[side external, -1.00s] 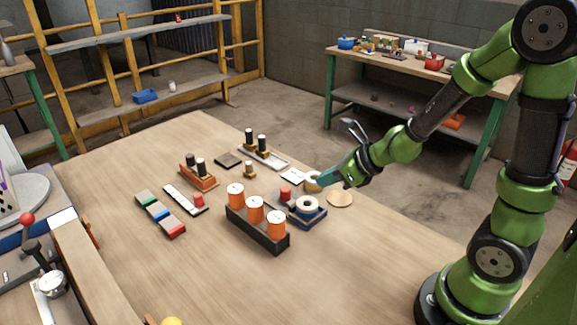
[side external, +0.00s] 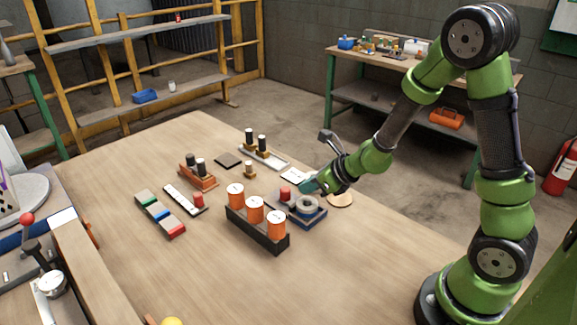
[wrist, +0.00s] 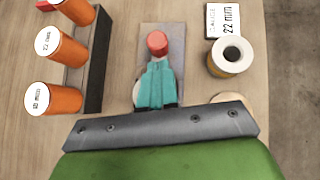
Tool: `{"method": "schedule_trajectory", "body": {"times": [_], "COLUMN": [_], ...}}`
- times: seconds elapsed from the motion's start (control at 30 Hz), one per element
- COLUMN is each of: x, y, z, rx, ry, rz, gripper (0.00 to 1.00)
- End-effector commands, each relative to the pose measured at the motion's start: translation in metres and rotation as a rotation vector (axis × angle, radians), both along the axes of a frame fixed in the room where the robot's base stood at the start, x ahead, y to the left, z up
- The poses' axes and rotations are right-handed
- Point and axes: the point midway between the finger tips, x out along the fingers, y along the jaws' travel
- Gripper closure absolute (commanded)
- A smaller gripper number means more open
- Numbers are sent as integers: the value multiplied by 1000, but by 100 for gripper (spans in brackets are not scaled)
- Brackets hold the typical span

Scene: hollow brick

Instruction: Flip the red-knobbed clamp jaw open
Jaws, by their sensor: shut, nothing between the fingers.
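The red knob (side external: 284,196) stands on a low blue-grey base (side external: 316,221) near the middle of the table. The base also carries a pale ring (side external: 307,204). In the wrist view, the red knob (wrist: 157,41) is just beyond my teal fingertips, over a grey plate (wrist: 178,42). My gripper (side external: 305,187) is shut and empty, low over the base and to the right of the knob. The wrist view shows its fingers (wrist: 156,66) together. I cannot tell whether they touch the knob's stem. The jaw below the knob is mostly hidden by the fingers.
Orange cylinders (side external: 255,209) stand in a black rack close in front. A wooden disc (side external: 340,201) lies beside the base. The table's near right is clear.

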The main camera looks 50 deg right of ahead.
Motion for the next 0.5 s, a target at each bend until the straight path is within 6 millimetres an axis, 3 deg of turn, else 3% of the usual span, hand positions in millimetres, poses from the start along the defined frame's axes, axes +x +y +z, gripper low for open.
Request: {"method": "schedule_trajectory", "body": {"times": [0.2,0.5], "x": [19,25], "y": [4,6], "z": [-18,-23], "rx": [0,0], "ry": [1,-1], "rz": [2,1], "gripper": [100,100]}}
